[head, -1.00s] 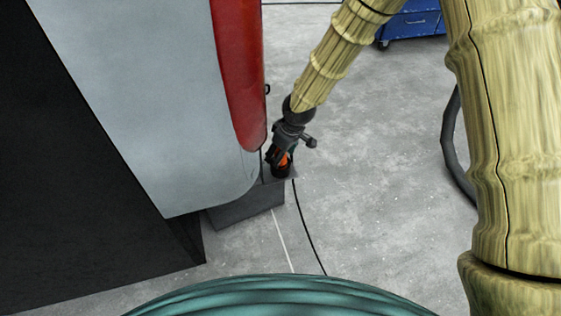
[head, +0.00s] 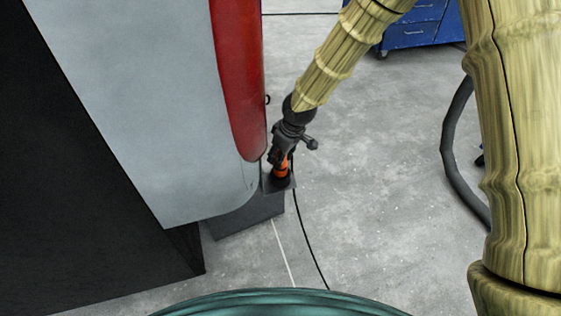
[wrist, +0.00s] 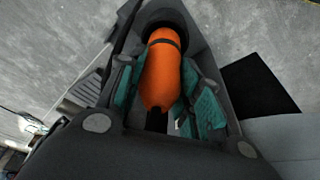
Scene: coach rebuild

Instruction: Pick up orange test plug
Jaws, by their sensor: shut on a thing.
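The orange test plug (wrist: 161,75) is a rounded orange cylinder with a dark band near its far end. In the wrist view it sits between the teal pads of my gripper (wrist: 168,98), which is shut on it. In the head view the orange plug (head: 282,167) shows just below my gripper (head: 279,160). Its lower end meets a dark round part (head: 281,181) at the corner of a grey block. I cannot tell whether the plug is still seated there.
The grey and red coach body (head: 236,100) stands close on the left of my gripper. The grey block (head: 250,215) lies below it. A black cable (head: 310,245) runs along the floor. A blue cabinet (head: 420,28) and a dark hose (head: 456,150) are on the right. Concrete floor is open between.

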